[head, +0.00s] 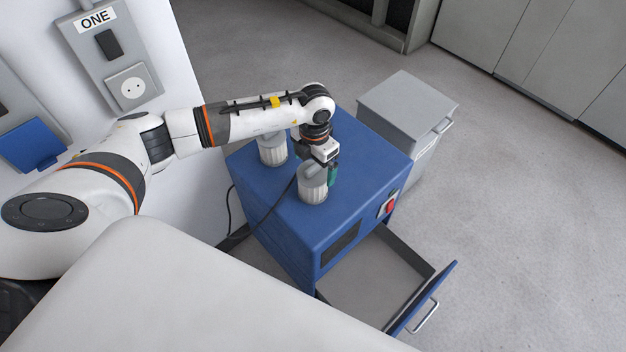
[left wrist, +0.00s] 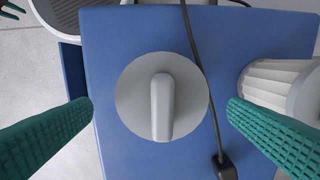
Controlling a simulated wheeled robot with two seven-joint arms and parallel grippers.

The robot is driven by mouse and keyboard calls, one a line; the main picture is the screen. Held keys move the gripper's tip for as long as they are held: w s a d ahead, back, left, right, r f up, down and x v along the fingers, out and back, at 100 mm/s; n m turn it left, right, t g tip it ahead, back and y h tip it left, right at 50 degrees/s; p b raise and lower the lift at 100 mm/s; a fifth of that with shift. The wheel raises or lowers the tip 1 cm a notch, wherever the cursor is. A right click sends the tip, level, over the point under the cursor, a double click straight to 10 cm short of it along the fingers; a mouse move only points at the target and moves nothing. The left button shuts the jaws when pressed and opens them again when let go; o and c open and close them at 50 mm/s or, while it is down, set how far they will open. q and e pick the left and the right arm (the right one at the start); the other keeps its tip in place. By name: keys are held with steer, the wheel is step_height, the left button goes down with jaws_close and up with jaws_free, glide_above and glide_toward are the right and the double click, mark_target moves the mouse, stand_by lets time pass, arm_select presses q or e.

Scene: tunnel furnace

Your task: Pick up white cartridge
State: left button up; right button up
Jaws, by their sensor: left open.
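Two white ribbed cartridges with grey tops stand on a blue machine (head: 345,235). My left gripper (head: 322,170) is over the front cartridge (head: 313,190) and partly hides its top. In the left wrist view, that cartridge's round grey top (left wrist: 133,95) with a raised bar handle lies between the open, green-padded fingers, with a gap on both sides. The second cartridge (head: 272,152) stands farther back; its ribbed side (left wrist: 272,85) shows at the right of the left wrist view, partly behind a finger. A small dark green shape at that view's top left may be my right gripper.
A drawer (head: 375,280) hangs open at the machine's front, its blue panel (head: 425,300) sticking out. A black cable (left wrist: 200,80) crosses the machine's top beside the front cartridge. A grey bin (head: 405,105) stands behind. The floor at right is clear.

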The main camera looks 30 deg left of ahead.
mark_target(313, 175)
arm_select(q)
step_height(313, 175, down, 5)
steer(key=shift+a+f+p, duration=0.1)
steer(key=shift+p, duration=0.3)
steer(key=shift+c, duration=0.6)
steer(key=c, duration=1)
